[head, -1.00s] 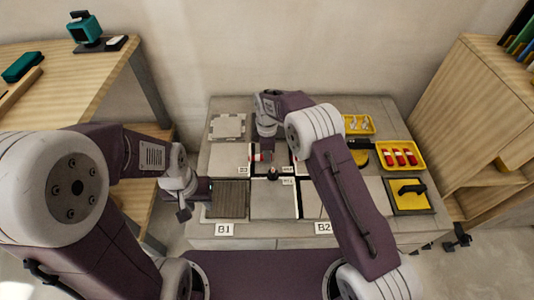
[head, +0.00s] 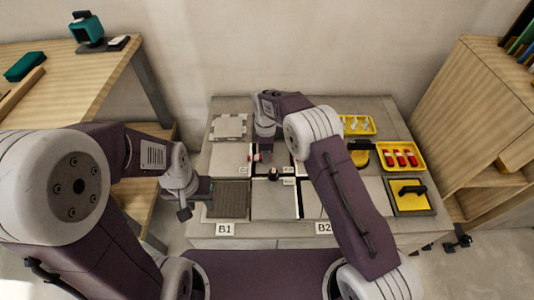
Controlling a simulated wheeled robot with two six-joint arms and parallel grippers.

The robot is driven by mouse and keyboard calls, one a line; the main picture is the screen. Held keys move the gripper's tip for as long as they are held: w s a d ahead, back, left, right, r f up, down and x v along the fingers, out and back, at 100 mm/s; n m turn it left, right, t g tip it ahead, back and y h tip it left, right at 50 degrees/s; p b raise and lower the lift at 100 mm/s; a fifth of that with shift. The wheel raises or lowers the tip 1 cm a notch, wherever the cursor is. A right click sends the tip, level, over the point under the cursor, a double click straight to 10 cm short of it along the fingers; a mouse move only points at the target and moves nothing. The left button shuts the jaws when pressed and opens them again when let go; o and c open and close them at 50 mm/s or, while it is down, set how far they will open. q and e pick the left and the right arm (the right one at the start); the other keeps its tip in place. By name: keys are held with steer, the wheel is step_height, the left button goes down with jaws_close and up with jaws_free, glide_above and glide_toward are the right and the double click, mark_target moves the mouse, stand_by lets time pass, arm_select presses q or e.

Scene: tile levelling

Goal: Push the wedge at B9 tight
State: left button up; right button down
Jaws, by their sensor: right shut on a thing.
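My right gripper (head: 263,157) reaches down over the tiles at the middle of the bench. It is shut on a small red piece (head: 254,157), perhaps the wedge, which is largely hidden by the fingers. A black knob (head: 273,174) stands close in front of it, at the seam between tiles. Small white labels (head: 288,170) lie beside the knob, too small to read, so I cannot make out B9. My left gripper (head: 195,202) is open and empty at the bench's left edge, beside the dark ribbed tile (head: 229,198).
Labels B1 (head: 226,230) and B2 (head: 323,228) mark the front edge. My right arm covers part of the tiles.

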steer(key=shift+a+p, duration=0.3)
steer(key=shift+a, duration=0.45)
stand_by(0.8)
steer(key=c, duration=1.2)
jaws_free()
steer(key=shift+c, duration=0.2)
steer(key=shift+r, duration=0.1)
step_height(320, 180, up, 9)
steer(key=p, duration=0.4)
